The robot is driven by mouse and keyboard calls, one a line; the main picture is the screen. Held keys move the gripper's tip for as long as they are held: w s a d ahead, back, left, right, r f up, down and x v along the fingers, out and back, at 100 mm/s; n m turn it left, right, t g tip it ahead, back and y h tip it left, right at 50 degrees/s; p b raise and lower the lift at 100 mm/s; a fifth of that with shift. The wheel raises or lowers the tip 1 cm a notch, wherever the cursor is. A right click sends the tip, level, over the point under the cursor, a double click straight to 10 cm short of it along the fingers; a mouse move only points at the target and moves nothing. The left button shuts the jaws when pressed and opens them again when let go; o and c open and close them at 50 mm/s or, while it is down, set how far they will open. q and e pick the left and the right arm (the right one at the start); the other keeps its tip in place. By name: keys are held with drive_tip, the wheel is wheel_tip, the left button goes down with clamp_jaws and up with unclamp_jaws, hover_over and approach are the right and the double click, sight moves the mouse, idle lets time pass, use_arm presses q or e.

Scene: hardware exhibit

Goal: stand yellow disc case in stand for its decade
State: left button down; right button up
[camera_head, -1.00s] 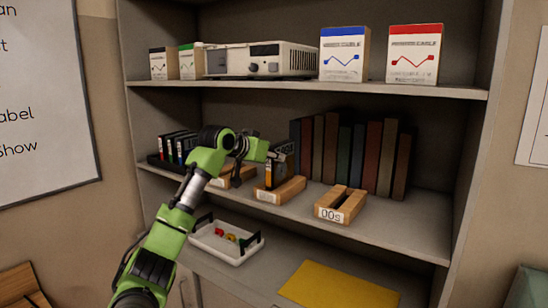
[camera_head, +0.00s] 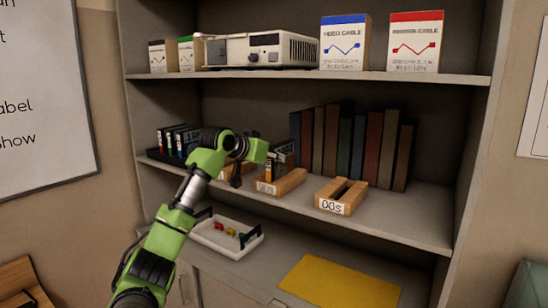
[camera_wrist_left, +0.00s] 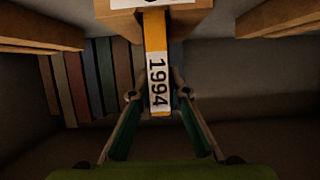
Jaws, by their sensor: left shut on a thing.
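The yellow disc case (camera_wrist_left: 155,35) has a white label reading 1994. My left gripper (camera_wrist_left: 160,95) is shut on it, one finger on each side. In the head view the case (camera_head: 284,155) is upright at the middle wooden stand (camera_head: 285,184), partly covered by my gripper (camera_head: 266,155). In the wrist view its far end meets this stand (camera_wrist_left: 118,22); I cannot tell how deep it sits in the slot. The middle stand's label is too small to read surely. The right stand (camera_head: 347,193) reads 00s and is empty. My right gripper is not in view.
A third stand (camera_head: 240,168) is mostly hidden behind my left gripper. Several dark books (camera_head: 355,145) stand behind the stands. Black cases stand in a rack (camera_head: 165,156) at left. A white tray (camera_head: 215,238) and yellow sheet (camera_head: 340,284) lie on the lower shelf.

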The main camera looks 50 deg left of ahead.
use_arm(q)
drive_tip(key=shift+r, duration=0.1)
drive_tip(key=c, duration=1.8)
unclamp_jaws()
drive_tip(key=shift+c, duration=0.2)
drive_tip(key=shift+s+d+f+b, duration=0.1)
drive_tip(key=shift+s+f+b, duration=0.15)
drive_tip(key=shift+b, duration=0.2)
drive_tip(key=s+b, duration=0.2)
drive_tip(key=s+d+b, duration=0.1)
drive_tip(key=s+b, duration=0.2)
drive_tip(key=shift+s+d+b, duration=0.2)
drive_tip(key=shift+s+b, duration=0.15)
drive_tip(key=shift+s+d+b, duration=0.2)
drive_tip(key=shift+s+b, duration=0.25)
drive_tip(key=shift+s, duration=0.2)
drive_tip(key=shift+s+r, duration=0.15)
drive_tip(key=shift+r, duration=0.05)
